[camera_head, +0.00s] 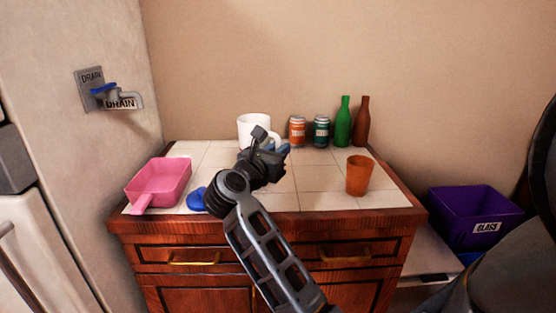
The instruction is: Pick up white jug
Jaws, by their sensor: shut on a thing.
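The white jug (253,126) stands upright at the back of the tiled counter top, left of the cans. My gripper (272,148) is at the jug's front right side, shut on it. The gripper and wrist cover the jug's lower front, so the exact contact and any gap under its base are hidden.
A purple "GLASS" bin (466,213) stands right.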

